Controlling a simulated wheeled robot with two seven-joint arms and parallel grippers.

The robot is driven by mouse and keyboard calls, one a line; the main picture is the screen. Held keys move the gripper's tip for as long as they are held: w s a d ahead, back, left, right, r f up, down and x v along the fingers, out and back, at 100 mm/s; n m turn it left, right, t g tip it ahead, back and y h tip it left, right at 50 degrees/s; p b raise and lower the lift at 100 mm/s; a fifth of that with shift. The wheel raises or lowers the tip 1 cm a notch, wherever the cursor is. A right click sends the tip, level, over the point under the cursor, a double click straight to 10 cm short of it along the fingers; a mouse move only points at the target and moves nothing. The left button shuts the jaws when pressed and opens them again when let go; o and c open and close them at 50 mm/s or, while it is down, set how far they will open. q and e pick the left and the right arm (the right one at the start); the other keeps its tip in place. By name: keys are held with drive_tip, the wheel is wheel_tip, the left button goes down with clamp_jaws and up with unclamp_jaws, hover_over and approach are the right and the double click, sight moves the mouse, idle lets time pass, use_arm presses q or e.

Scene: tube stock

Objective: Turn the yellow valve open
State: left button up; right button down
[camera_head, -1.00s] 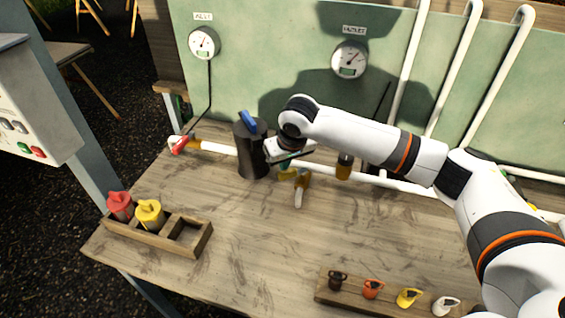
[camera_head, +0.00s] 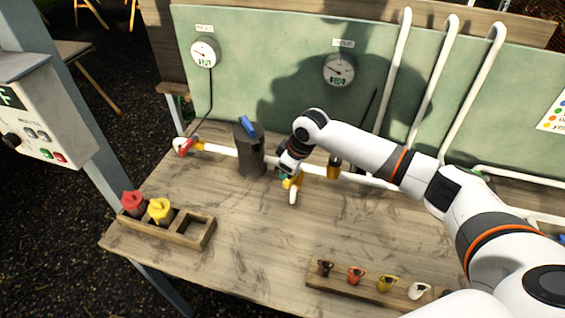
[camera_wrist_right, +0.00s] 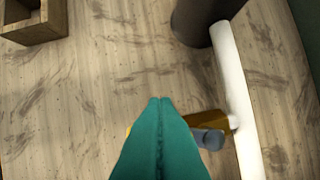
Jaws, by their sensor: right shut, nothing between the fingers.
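The yellow valve (camera_head: 299,178) sits on a brass-coloured branch of the white pipe, to the right of the dark cylinder; my right gripper partly hides it. A short white outlet (camera_head: 293,196) points towards the table's front. My right gripper (camera_head: 284,176) has teal fingers and points down at the valve. In the right wrist view its fingers (camera_wrist_right: 160,102) are shut together and empty, beside the brass fitting (camera_wrist_right: 197,122). A sliver of yellow (camera_wrist_right: 128,131) shows at their left edge. Contact cannot be told. My left gripper is not in view.
A dark cylinder (camera_head: 242,160) with a blue handle (camera_head: 248,126) stands close left of my gripper. A red handle (camera_head: 187,147) is at the pipe's left end. A wooden box (camera_head: 176,234) and a tag rack (camera_head: 345,286) lie nearer the front. The middle tabletop is clear.

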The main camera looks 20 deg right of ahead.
drive_tip(key=shift+s+r+n+p, duration=0.15)
drive_tip(key=shift+s+n+p, duration=0.15)
drive_tip(key=shift+s+n, duration=0.15)
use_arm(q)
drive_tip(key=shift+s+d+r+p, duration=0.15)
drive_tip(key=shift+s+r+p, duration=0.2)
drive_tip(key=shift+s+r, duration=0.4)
use_arm(e)
drive_tip(key=shift+s+d, duration=0.1)
drive_tip(key=shift+d, duration=0.15)
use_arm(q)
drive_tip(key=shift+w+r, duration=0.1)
